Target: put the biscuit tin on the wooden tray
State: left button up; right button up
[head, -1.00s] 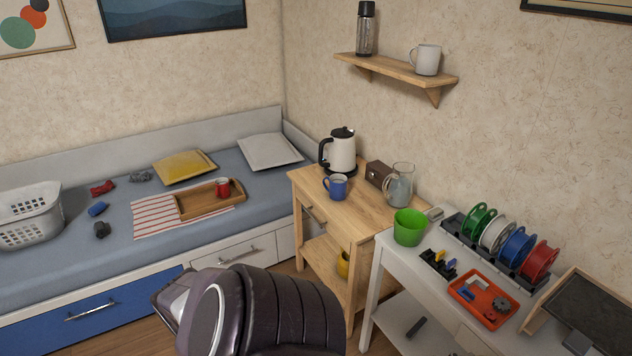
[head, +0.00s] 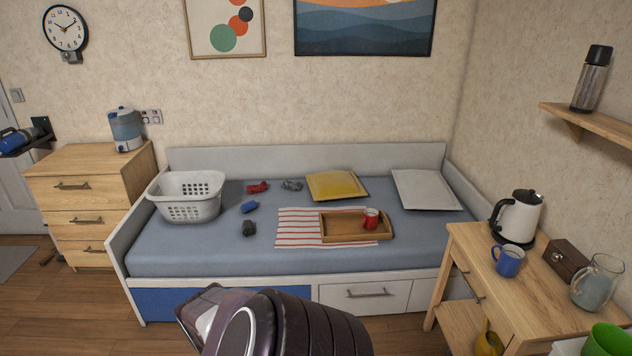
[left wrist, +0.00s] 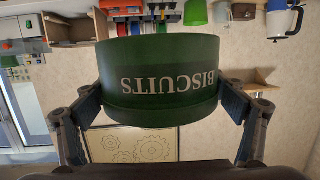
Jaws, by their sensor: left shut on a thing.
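The biscuit tin (left wrist: 160,62) is dark green with pale "BISCUITS" lettering, which shows upside down in the left wrist view. My left gripper (left wrist: 164,98) is shut on it, with one finger on each side. The wooden tray (head: 342,229) lies on the bed in the head view, partly over a red-and-white striped cloth (head: 292,230). The tin does not show in the head view. My right gripper is not in view.
A wooden side table (head: 505,285) with a kettle (head: 517,217) and blue mug (head: 509,261) stands at the right.

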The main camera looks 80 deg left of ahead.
aim_at(340, 228)
jog(key=j+u, duration=0.4)
jog(key=j, duration=4.2)
